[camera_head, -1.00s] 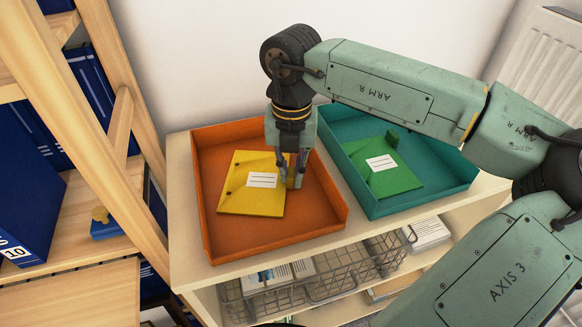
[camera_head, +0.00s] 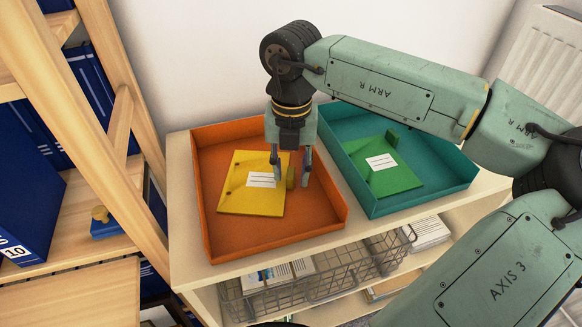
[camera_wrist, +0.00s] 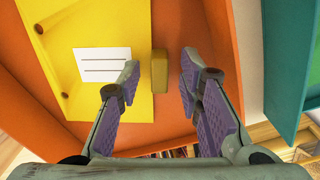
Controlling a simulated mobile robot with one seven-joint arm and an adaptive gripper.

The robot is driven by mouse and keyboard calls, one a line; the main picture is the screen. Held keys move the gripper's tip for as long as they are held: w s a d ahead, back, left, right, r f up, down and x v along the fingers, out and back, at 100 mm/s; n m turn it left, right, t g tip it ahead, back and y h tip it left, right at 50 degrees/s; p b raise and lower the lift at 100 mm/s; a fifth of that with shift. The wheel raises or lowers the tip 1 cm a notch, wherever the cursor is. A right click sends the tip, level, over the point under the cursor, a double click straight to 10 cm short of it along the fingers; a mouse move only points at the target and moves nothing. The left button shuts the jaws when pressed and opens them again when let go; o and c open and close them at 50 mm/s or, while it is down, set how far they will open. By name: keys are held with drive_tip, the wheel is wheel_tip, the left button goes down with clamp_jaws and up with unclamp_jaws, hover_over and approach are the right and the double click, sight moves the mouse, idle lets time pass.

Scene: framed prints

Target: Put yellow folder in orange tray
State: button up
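The yellow folder (camera_head: 247,199) lies flat in the orange tray (camera_head: 322,218), with a white label and a raised yellow tab at its right edge. The folder also shows in the wrist view (camera_wrist: 110,30), with the tab (camera_wrist: 159,70) standing between my fingers. My gripper (camera_head: 291,177) points down over the folder's right edge. It is open, with one finger on each side of the tab and a gap to it on both sides in the wrist view (camera_wrist: 158,82).
A teal tray (camera_head: 440,172) with a green folder (camera_head: 392,180) stands to the right on the same cabinet top. A wire basket (camera_head: 318,280) with papers is on the shelf below. Blue binders (camera_head: 30,190) fill a wooden shelf on the left.

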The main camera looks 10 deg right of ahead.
wheel_tip(320, 180, up, 12)
drive_tip(key=b, duration=0.1)
drive_tip(key=shift+f, duration=0.15)
idle(0.3)
